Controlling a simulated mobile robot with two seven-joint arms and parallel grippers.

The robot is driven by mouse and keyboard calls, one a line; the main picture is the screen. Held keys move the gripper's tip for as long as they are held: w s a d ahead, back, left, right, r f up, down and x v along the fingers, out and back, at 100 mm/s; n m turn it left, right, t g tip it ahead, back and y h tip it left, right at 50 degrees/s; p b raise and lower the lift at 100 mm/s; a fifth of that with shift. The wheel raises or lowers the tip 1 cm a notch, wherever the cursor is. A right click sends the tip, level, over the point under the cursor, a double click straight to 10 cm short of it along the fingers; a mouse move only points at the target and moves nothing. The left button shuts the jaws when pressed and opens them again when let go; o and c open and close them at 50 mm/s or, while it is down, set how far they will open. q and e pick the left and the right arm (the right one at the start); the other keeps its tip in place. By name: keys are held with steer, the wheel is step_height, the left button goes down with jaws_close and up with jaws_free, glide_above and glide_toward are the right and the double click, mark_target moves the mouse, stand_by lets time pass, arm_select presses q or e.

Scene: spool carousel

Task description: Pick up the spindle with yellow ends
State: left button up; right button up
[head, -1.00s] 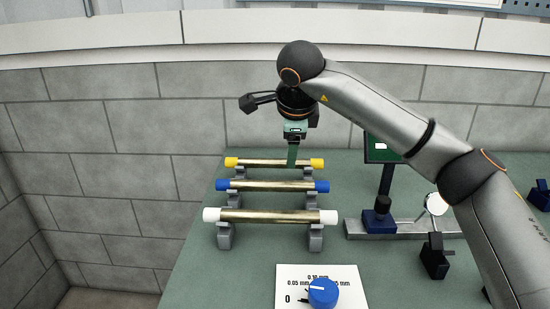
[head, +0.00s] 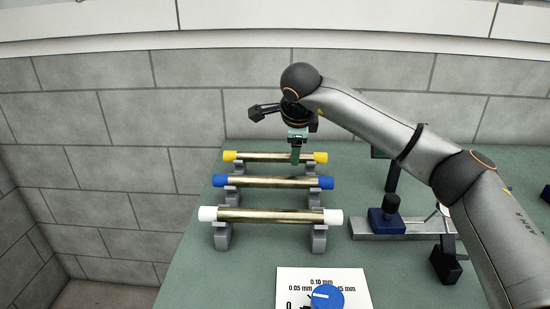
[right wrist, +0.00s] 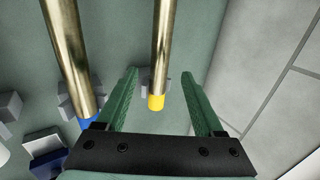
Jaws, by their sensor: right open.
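The spindle with yellow ends (head: 265,157) is a brass rod lying across grey supports, the farthest of three. My right gripper (head: 295,161) is at this rod, right of its middle. In the right wrist view, the open green fingers of the right gripper (right wrist: 159,74) stand on either side of the yellow-ended spindle (right wrist: 161,45), with gaps on both sides. Its near yellow end (right wrist: 156,102) shows between the fingers. The far end is out of that view. My left gripper is not in view.
The spindle with blue ends (head: 275,182) lies just in front, close beside one finger in the wrist view. The spindle with white ends (head: 270,215) is nearest. A card with a blue dial (head: 327,297) is at the front. A metal rail with a blue block (head: 386,221) stands right.

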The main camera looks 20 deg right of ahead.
mark_target(275, 157)
steer(key=x, duration=0.4)
steer(key=shift+a, duration=0.1)
jaws_close()
stand_by(0.4)
stand_by(0.8)
steer(key=shift+r, duration=0.3)
